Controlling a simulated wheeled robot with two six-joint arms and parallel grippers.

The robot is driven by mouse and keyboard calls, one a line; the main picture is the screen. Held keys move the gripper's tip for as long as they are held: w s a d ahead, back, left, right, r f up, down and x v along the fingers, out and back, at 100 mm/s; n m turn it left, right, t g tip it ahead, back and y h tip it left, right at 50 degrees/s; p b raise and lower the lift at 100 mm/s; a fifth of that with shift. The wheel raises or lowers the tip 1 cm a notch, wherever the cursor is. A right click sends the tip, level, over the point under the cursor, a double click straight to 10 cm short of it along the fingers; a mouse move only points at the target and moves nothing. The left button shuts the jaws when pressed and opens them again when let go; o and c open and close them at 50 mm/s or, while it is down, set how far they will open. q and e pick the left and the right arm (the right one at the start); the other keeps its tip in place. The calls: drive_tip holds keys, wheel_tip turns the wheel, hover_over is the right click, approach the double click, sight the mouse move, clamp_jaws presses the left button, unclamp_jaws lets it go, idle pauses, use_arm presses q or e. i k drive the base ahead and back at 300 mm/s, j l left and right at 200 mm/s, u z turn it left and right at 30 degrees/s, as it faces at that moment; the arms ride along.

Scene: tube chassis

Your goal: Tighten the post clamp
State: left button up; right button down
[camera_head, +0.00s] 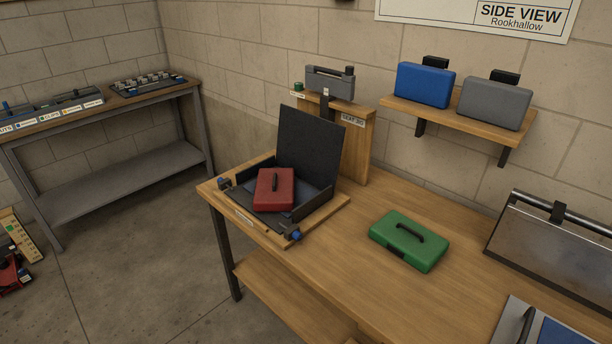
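What looks like the post clamp (330,84) is a grey block with a black upright knob at its right end. It sits at the top of a wooden post (355,150) at the back of the workbench, near the wall. A dark strip runs down the post below it, and a small white label is on the post. A small green part (298,86) is at the clamp's left. How tight the clamp is cannot be told. Neither of my grippers is in view.
An open black case (312,145) holding a red case (274,189) rests on a wooden base at the bench's left. A green case (409,240) lies on the bench (340,270). A wall shelf (450,122) carries a blue case (425,85) and a grey case (494,104).

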sight(298, 86)
drive_tip(key=i+j+z, duration=0.15)
drive_tip(key=z, duration=0.25)
drive_tip(key=i+j+z, duration=0.1)
drive_tip(key=j+z, duration=0.3)
drive_tip(key=i+j+z, duration=0.1)
drive_tip(key=z, duration=0.25)
drive_tip(key=j+z, duration=0.4)
